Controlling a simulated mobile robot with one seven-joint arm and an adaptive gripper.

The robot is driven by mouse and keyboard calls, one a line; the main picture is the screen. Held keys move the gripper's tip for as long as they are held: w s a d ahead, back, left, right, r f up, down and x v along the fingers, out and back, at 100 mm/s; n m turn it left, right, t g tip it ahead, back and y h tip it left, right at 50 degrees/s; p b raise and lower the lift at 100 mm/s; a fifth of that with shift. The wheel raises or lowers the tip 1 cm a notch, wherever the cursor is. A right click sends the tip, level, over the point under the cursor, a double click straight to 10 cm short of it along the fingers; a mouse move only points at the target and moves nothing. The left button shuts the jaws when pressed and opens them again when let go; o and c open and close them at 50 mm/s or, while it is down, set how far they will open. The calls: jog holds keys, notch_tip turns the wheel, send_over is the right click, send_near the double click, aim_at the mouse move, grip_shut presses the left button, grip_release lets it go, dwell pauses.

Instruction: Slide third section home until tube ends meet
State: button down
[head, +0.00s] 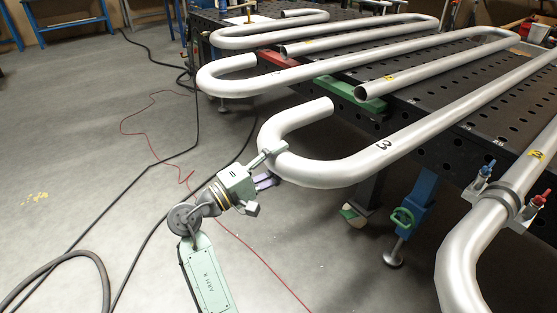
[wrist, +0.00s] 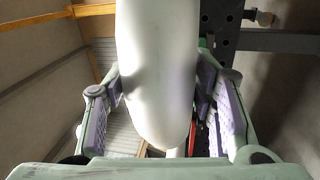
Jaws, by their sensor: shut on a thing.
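The third section (head: 350,165) is a grey steel tube with a black "3" and a U-bend overhanging the table's left edge. Its short upper end (head: 322,107) points toward the open tube end (head: 364,93) of the neighbouring section, with a visible gap between them. My gripper (head: 269,168) is at the outer left of the U-bend, shut on it. In the wrist view the pale tube (wrist: 158,75) fills the space between the two purple-padded fingers. The contact under the tube is hidden.
The perforated dark table (head: 455,150) carries more serpentine sections (head: 230,80) behind. Cables (head: 150,165) cross the open floor at left.

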jog(key=shift+v, duration=0.8)
jog(key=c, duration=0.9)
grip_release()
jog(key=shift+a+r, duration=0.1)
jog(key=shift+r, duration=0.05)
jog(key=shift+c, duration=0.2)
jog(key=shift+o, duration=1.2)
jog(key=v, duration=1.2)
